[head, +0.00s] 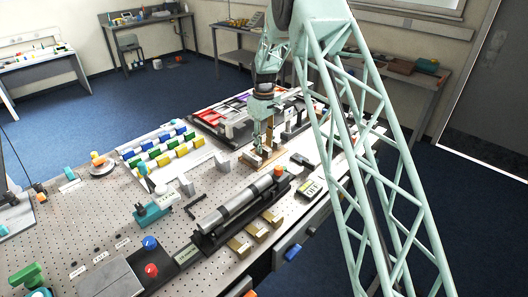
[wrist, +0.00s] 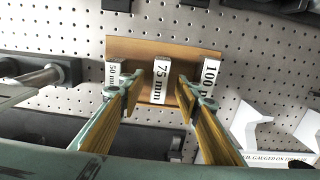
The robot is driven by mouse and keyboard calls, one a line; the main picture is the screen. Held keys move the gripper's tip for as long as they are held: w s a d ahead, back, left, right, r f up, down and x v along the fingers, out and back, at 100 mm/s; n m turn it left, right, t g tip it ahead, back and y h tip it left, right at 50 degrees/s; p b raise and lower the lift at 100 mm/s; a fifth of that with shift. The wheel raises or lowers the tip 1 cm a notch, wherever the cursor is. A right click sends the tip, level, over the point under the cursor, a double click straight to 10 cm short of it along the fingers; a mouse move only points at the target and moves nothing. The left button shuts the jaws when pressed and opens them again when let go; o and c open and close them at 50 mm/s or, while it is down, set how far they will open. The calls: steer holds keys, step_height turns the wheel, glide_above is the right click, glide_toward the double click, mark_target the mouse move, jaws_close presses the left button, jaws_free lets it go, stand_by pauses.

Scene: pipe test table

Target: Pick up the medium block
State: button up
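A wooden rack (wrist: 150,46) holds three pale blocks in a row, seen in the wrist view. The medium block (wrist: 161,80), labelled 75 mm, is in the middle. The block labelled 50 mm (wrist: 114,72) is on its left and the block labelled 100 (wrist: 210,73) on its right, each partly hidden by a finger. My gripper (wrist: 159,90) is open, one fingertip on each side of the medium block, with visible gaps. In the head view my gripper (head: 264,142) points down over the rack (head: 258,160); the blocks are hard to make out there.
A perforated metal table (head: 105,215) carries the equipment. A grey cylinder on a black fixture (head: 235,203) lies in front of the rack. Brass blocks (head: 257,232) and a small meter (head: 309,188) are nearby. White V-shaped supports (wrist: 250,125) stand right of the rack in the wrist view.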

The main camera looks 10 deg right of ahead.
steer(key=shift+f, duration=1.05)
jaws_close()
